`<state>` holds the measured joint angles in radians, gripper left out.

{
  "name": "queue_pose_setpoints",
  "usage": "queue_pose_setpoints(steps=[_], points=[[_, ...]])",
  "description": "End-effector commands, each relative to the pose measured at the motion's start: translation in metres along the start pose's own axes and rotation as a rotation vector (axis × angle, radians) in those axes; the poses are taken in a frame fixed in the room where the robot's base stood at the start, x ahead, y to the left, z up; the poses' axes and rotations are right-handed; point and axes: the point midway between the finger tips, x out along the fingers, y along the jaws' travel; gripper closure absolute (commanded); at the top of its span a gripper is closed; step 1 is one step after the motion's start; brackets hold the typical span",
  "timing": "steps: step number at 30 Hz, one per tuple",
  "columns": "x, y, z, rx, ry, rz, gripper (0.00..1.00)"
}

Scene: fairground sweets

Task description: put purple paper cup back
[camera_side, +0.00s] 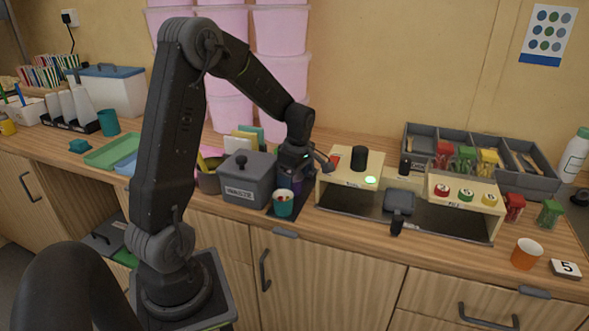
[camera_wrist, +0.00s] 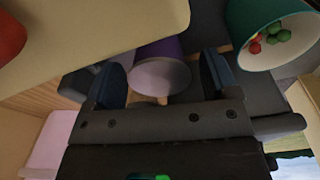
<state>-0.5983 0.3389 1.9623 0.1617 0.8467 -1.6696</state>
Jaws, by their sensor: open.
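The purple paper cup (camera_wrist: 160,68) shows in the wrist view between the two fingers of my gripper (camera_wrist: 163,80). The fingers are open, one on each side of it, with a gap showing; whether either touches it I cannot tell. In the side view the purple cup (camera_side: 298,186) is mostly hidden below my gripper (camera_side: 293,172) and behind a teal cup. It appears to stand on a dark strip beside the grey lidded box.
The teal cup (camera_side: 283,204) stands close in front, with red and green sweets visible in the wrist view (camera_wrist: 270,35). The grey lidded box (camera_side: 247,178) is left, a wooden stand (camera_side: 350,175) right. An orange cup (camera_side: 526,253) stands far right.

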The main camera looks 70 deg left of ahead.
Motion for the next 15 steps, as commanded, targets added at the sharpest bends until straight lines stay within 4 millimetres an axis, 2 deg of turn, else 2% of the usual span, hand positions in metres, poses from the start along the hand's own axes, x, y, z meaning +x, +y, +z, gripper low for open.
queue_pose_setpoints(steps=[5,15], points=[[-0.023,0.001,0.0,0.0,0.0,0.006,0.2],[-0.093,0.001,0.0,0.0,0.0,0.006,0.2]])
